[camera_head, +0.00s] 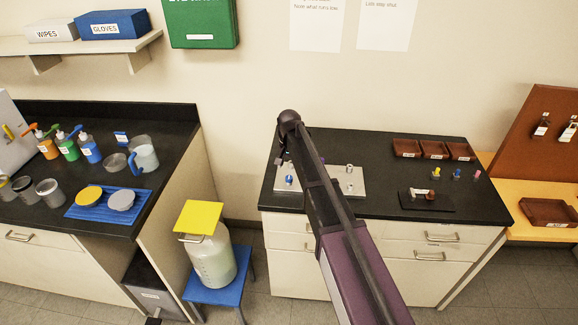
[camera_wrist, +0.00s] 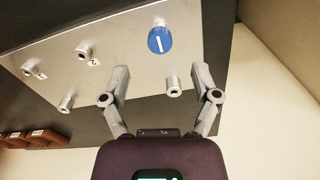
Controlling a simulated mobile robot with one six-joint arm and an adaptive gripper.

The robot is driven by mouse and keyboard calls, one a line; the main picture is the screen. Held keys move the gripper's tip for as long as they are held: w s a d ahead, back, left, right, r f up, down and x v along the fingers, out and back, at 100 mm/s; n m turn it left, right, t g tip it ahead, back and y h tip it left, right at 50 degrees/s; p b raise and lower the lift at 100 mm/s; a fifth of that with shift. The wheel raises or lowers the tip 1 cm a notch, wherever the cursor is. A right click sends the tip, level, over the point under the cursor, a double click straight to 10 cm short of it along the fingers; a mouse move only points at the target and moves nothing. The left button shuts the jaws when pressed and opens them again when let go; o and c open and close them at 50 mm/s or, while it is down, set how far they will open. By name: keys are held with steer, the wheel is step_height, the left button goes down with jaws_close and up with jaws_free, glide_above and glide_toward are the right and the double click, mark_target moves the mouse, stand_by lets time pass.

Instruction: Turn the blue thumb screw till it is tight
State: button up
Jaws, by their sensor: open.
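The blue thumb screw (camera_wrist: 160,40) has a round blue head with a white line across it and stands on a pale metal plate (camera_wrist: 120,50). In the head view the screw (camera_head: 289,180) is at the left end of the plate (camera_head: 350,190). My gripper (camera_wrist: 162,76) is open and empty in the wrist view. Its fingertips point towards the screw, one to each side of it in the picture, and appear short of its head. A metal post (camera_wrist: 172,86) shows between the fingers. My arm hides the middle of the plate in the head view.
More metal posts (camera_wrist: 85,52) stand on the plate, some with number labels. Brown trays (camera_head: 433,149), small coloured knobs (camera_head: 457,174) and a dark stand (camera_head: 425,201) are on the bench to the right. A yellow-topped jug (camera_head: 212,255) stands on a blue stool at left.

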mark_target(289, 177)
steer(key=shift+f+b, duration=3.05)
steer(key=shift+f, duration=0.3)
jaws_close()
steer(key=m, duration=0.6)
steer(key=shift+m, duration=1.6)
